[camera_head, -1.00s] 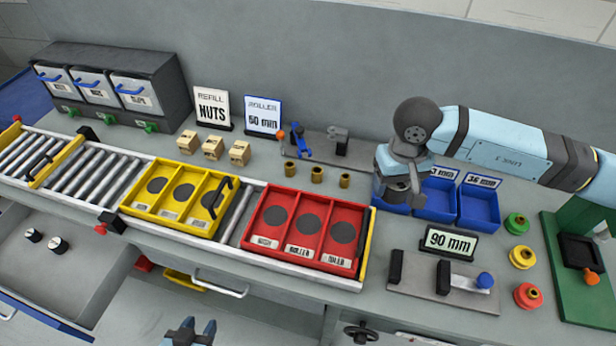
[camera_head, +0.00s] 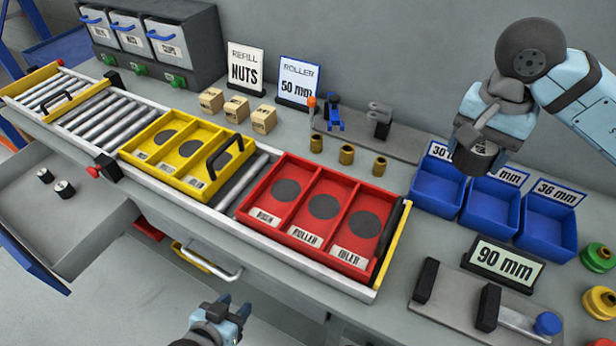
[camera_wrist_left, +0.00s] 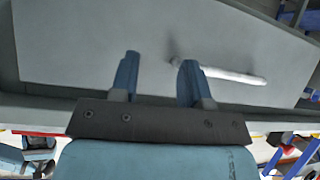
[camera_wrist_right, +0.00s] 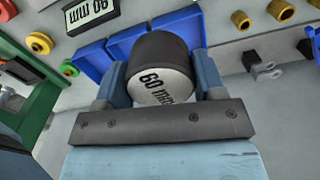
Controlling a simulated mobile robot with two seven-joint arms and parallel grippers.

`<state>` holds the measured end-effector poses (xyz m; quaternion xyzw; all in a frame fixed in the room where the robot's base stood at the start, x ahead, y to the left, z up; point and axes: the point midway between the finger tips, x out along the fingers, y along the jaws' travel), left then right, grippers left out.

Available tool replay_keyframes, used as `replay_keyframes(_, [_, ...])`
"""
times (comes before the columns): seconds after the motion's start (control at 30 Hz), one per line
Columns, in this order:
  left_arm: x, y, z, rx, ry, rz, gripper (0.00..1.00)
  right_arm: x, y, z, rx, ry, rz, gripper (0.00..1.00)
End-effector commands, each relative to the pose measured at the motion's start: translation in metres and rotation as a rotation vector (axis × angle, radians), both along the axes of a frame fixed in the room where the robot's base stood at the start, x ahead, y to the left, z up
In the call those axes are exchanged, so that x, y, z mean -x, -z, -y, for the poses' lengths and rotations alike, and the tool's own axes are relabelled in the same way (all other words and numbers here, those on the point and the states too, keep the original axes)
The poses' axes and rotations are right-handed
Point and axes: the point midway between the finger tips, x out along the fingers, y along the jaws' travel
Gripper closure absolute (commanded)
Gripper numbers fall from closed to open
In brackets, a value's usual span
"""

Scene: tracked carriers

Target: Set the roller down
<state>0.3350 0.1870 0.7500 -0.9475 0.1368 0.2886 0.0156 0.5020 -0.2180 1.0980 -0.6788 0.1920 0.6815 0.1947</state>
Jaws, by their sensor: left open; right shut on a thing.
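My right gripper (camera_head: 482,150) is shut on a roller (camera_wrist_right: 163,68), a short dark cylinder with a pale end whose print looks like 60 mm. The roller (camera_head: 472,160) hangs in the air over the left and middle blue bins at the right. The red carrier (camera_head: 247,221) has three compartments with dark round spots, labelled washer or similar, roller and a third word; all three look empty. A sign reading ROLLER 50 mm (camera_head: 299,78) stands at the back. My left gripper (camera_head: 222,312) is open and empty, low in front of the bench.
A yellow carrier (camera_head: 160,171) sits on the conveyor left of the red one. Blue bins (camera_head: 545,247) stand behind a 90 mm sign (camera_head: 504,265) and a grey fixture (camera_head: 440,306). Brass pieces (camera_head: 347,154) and small boxes (camera_head: 237,109) stand behind the carriers.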

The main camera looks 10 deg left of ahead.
Motion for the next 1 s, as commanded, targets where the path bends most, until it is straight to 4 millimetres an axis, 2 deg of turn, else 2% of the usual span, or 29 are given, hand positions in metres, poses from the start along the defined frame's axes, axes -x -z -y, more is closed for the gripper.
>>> replay_keyframes(0.03, [0.000,0.016,0.001,0.002,0.000,-0.003,0.57,0.000,0.008,-0.001,0.000,0.022,0.003,0.69])
replay_keyframes(0.1, [-0.001,0.021,0.002,0.005,-0.001,-0.001,0.57,0.001,0.007,-0.001,0.001,0.052,0.005,0.69])
replay_keyframes(0.47, [-0.003,0.021,0.004,0.013,-0.003,0.005,0.57,0.003,0.001,-0.001,0.005,0.102,0.004,0.69])
replay_keyframes(0.57, [-0.003,0.023,0.004,0.012,-0.003,0.005,0.57,0.003,0.008,-0.002,0.004,0.101,0.000,0.69])
replay_keyframes(0.67, [-0.003,0.026,0.004,0.012,-0.002,0.006,0.57,0.004,0.028,-0.002,0.004,0.100,-0.003,0.69])
replay_keyframes(1.0, [-0.004,0.027,0.004,0.009,0.000,0.013,0.57,0.004,0.118,-0.001,0.007,0.102,-0.003,0.69])
